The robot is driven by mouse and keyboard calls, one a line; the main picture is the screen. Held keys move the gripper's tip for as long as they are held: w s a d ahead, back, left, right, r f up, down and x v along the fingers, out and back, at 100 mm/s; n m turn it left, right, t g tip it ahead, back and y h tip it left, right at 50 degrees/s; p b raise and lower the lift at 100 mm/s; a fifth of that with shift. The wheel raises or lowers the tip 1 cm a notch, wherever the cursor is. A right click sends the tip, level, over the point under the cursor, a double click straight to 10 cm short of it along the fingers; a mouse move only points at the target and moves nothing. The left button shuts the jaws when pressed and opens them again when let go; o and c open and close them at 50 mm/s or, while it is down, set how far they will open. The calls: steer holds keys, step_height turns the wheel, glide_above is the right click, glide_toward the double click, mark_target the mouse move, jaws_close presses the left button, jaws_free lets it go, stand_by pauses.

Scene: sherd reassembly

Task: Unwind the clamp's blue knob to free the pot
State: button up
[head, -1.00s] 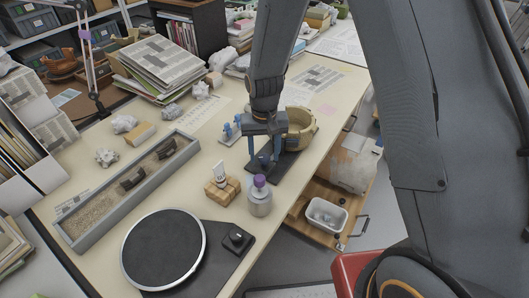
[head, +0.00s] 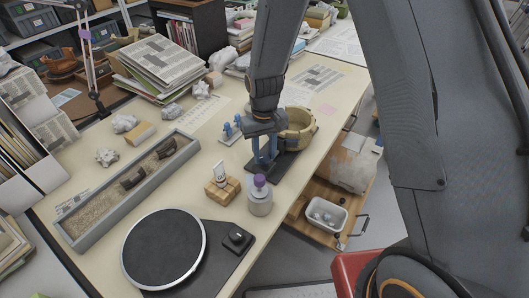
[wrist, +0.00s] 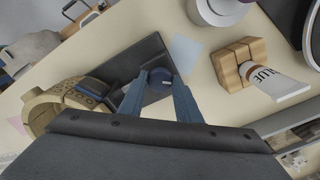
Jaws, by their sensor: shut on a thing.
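The pot (head: 301,128), a tan bowl-like vessel, sits at the far end of the clamp's dark base (head: 286,175). In the wrist view the pot (wrist: 42,108) is at the left, with a dark clamp part against its rim. The clamp's round blue knob (wrist: 160,78) lies between the fingertips of my gripper (wrist: 160,90) in the wrist view. My gripper (head: 263,164) points down over the base in the head view and is shut on the knob, which its fingers mostly hide there.
A purple-capped bottle (head: 260,197) and a wooden block (head: 222,190) holding a glue tube stand close in front. A black turntable (head: 165,250) and a long sand tray (head: 125,190) lie to the left. Small blue clamps (head: 230,129) stand just behind my gripper.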

mark_target(264, 156)
steer(key=n, duration=1.2)
steer(key=shift+n, duration=0.4)
steer(key=n, duration=0.6)
steer(key=shift+w, duration=0.1)
steer(key=n, duration=0.6)
steer(key=shift+a+r+b, duration=0.1)
steer(key=shift+b, duration=0.2)
steer(key=shift+n, duration=0.3)
steer(key=o, duration=1.1)
steer(key=shift+c, duration=0.2)
steer(key=shift+r+b, duration=0.8)
steer(key=shift+r, duration=3.05)
